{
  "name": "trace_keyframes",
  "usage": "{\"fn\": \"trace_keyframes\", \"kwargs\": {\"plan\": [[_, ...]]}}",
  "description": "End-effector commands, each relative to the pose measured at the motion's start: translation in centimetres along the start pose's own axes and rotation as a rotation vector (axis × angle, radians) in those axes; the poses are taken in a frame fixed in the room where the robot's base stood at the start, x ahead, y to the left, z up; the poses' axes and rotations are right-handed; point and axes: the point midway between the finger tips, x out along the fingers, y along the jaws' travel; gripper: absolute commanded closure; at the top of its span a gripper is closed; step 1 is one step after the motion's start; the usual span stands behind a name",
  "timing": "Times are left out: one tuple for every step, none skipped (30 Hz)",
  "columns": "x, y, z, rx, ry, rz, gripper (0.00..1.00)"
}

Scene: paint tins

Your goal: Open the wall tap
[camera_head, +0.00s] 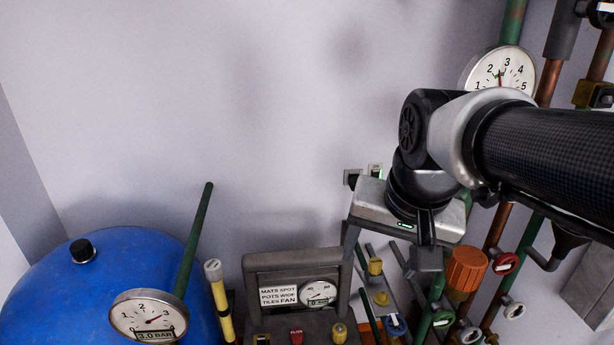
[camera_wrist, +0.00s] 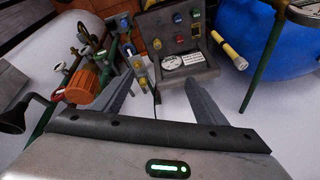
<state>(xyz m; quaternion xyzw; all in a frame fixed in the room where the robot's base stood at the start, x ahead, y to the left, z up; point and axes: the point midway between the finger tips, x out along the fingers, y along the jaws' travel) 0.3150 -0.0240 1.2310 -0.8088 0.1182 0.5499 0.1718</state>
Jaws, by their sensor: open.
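Several valve handles show below and right of my gripper, and I cannot tell which is the wall tap. A ribbed orange knob (camera_head: 466,268) sits on the pipework, with a red round handle (camera_head: 505,263) to its right and a blue knob (camera_head: 395,325) lower left. The orange knob (camera_wrist: 85,84) also shows in the wrist view, left of my fingers. My gripper (camera_head: 386,268) points down and is open. In the wrist view its fingers (camera_wrist: 158,84) stand wide apart with nothing held between them. My arm and gripper hide part of the pipes.
A grey panel (camera_head: 262,278) with a gauge and coloured buttons stands left of my gripper. A blue tank (camera_head: 60,295) with a gauge (camera_head: 150,316) is at far left, near a yellow torch (camera_head: 219,300). Green and copper pipes crowd the right. The upper-left wall is clear.

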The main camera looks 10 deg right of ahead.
Motion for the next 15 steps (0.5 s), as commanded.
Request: {"fn": "trace_keyframes", "kwargs": {"plan": [[3.3, 0.8, -1.1, 0.134, -0.042, 0.024, 0.34], [4.5, 1.2, -1.9, 0.220, -0.062, 0.038, 0.34], [6.2, 1.8, -3.0, 0.333, -0.085, 0.059, 0.34], [7.5, 2.4, -3.8, 0.420, -0.101, 0.077, 0.34], [8.8, 2.9, -4.5, 0.505, -0.117, 0.097, 0.34], [10.7, 3.7, -5.5, 0.616, -0.134, 0.124, 0.34], [12.1, 4.4, -6.2, 0.699, -0.146, 0.146, 0.34], [13.5, 5.0, -6.8, 0.778, -0.157, 0.169, 0.34], [15.3, 5.9, -7.5, 0.876, -0.168, 0.198, 0.34], [16.6, 6.5, -8.0, 0.945, -0.175, 0.220, 0.34], [17.7, 7.1, -8.5, 1.009, -0.180, 0.241, 0.34], [19.1, 7.9, -8.9, 1.085, -0.185, 0.268, 0.34], [20.1, 8.4, -9.2, 1.135, -0.187, 0.286, 0.34], [20.9, 8.9, -9.5, 1.179, -0.188, 0.302, 0.34], [21.8, 9.4, -9.7, 1.228, -0.189, 0.320, 0.34]]}}
